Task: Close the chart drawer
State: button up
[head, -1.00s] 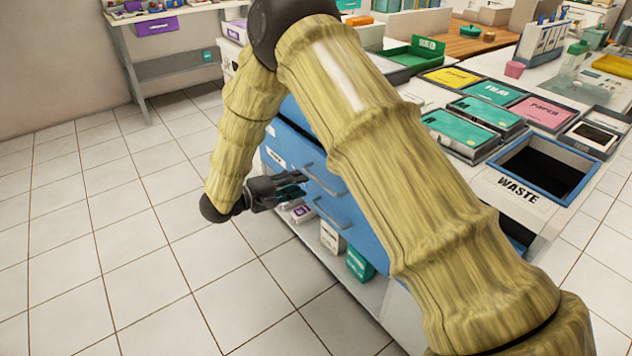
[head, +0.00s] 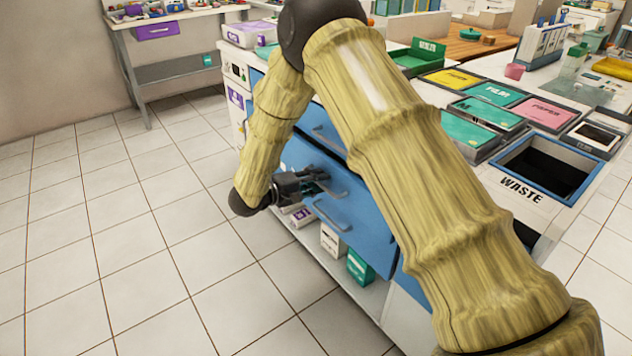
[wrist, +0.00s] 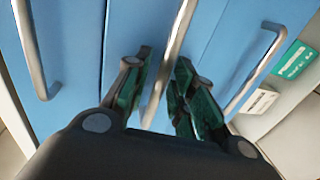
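Blue drawer fronts with silver bar handles face my arm on the cabinet in the head view. No chart label is readable on them. My gripper (head: 318,178) is at the middle handle (head: 334,191). In the wrist view the open fingers (wrist: 164,75) stand on either side of that handle (wrist: 178,38), with blue showing between the bar and the fingers. I cannot tell whether either finger touches the bar. My arm hides part of the drawer fronts in the head view, so how far each stands out is unclear.
Another handle (head: 327,140) is above and a lower handle (head: 331,214) below. Boxes, including a green one (head: 360,267), sit on the low shelf. The worktop holds a waste bin (head: 522,190) and several coloured trays. The tiled floor (head: 130,240) at left is clear.

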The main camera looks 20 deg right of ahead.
grip_shut()
jog(key=p+x, duration=0.2)
jog(key=x, duration=0.1)
jog(key=shift+w+d+r+p, duration=0.15)
jog(key=shift+d+r+p, duration=0.2)
jog(key=shift+p, duration=0.05)
jog(key=shift+o, duration=1.9)
grip_release()
jog(key=shift+d, duration=0.15)
